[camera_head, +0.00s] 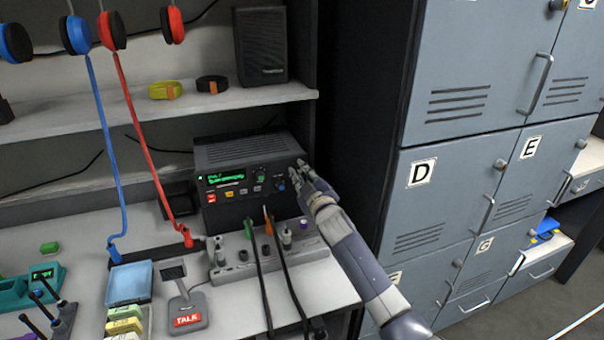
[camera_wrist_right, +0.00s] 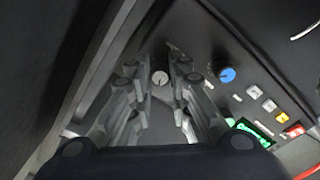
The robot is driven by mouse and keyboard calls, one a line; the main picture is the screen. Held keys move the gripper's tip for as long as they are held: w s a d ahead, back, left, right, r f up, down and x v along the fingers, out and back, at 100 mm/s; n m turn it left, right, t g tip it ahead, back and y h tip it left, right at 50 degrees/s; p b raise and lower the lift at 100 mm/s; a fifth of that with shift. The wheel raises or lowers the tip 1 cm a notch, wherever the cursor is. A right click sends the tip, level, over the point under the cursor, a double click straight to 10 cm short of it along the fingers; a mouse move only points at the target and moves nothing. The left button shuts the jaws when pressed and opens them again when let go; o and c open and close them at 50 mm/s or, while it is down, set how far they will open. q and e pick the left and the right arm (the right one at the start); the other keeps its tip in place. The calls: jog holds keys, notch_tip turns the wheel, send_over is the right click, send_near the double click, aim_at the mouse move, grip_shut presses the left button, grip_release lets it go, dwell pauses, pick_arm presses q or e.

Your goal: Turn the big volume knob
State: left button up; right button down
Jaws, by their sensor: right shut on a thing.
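The dark radio unit (camera_head: 247,152) stands on the counter under the shelf, with a lit green display (camera_head: 226,179) on its front. My right gripper (camera_head: 306,176) reaches in from the lower right to the right end of the radio's front and hides that part in the head view. In the right wrist view, a round knob with a pale face (camera_wrist_right: 160,78) sits between the fingertips of my right gripper (camera_wrist_right: 158,82), which is shut on it. The blue knob (camera_wrist_right: 227,75) is beside the fingers, apart from them. My left gripper is not in view.
A switch panel (camera_head: 230,272) with plugged cables stands in front of the radio, below my right arm. A TALK microphone stand (camera_head: 186,306) is to the left. Grey lockers (camera_head: 440,200) stand close on the right. A speaker (camera_head: 260,45) is on the shelf above.

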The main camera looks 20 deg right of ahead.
jog(key=shift+n, duration=0.7)
jog(key=c, duration=1.5)
grip_release()
jog(key=shift+s, duration=0.1)
jog(key=s, duration=1.2)
jog(key=shift+d, duration=0.2)
